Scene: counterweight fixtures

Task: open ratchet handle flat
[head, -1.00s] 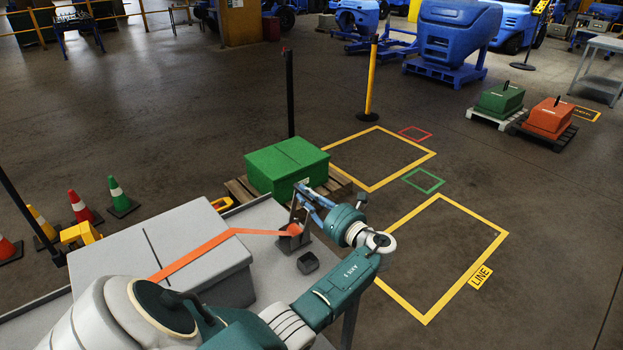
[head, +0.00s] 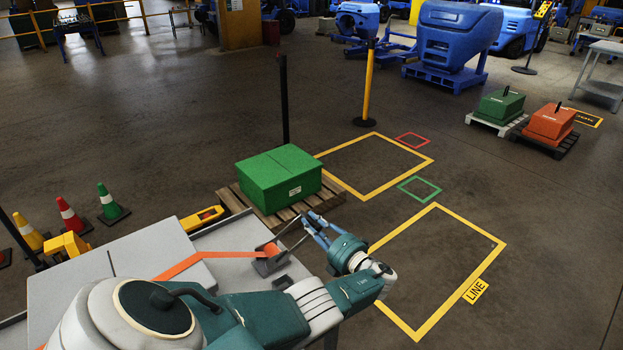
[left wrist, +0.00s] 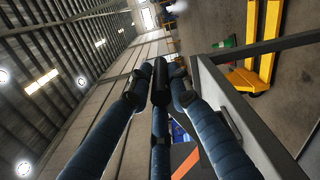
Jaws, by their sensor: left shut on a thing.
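The grey metal ratchet (head: 267,266) sits on the light grey cart top, with an orange strap (head: 205,256) running from it to the left over a grey box. Its handle (head: 290,229) is raised and leans up to the right, neither upright nor flat. My left gripper (head: 313,223) is shut on the handle's far end, above the cart's right edge. In the left wrist view the blue fingers (left wrist: 160,88) close around a dark bar, and the orange strap (left wrist: 185,163) shows below. My right gripper is not in view.
A grey box (head: 150,245) stands on the cart, left of the ratchet. A green box (head: 280,174) sits on a wooden pallet (head: 327,196) behind the cart. Traffic cones (head: 110,203) stand at the left. The floor to the right is open, with yellow marked rectangles (head: 436,206).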

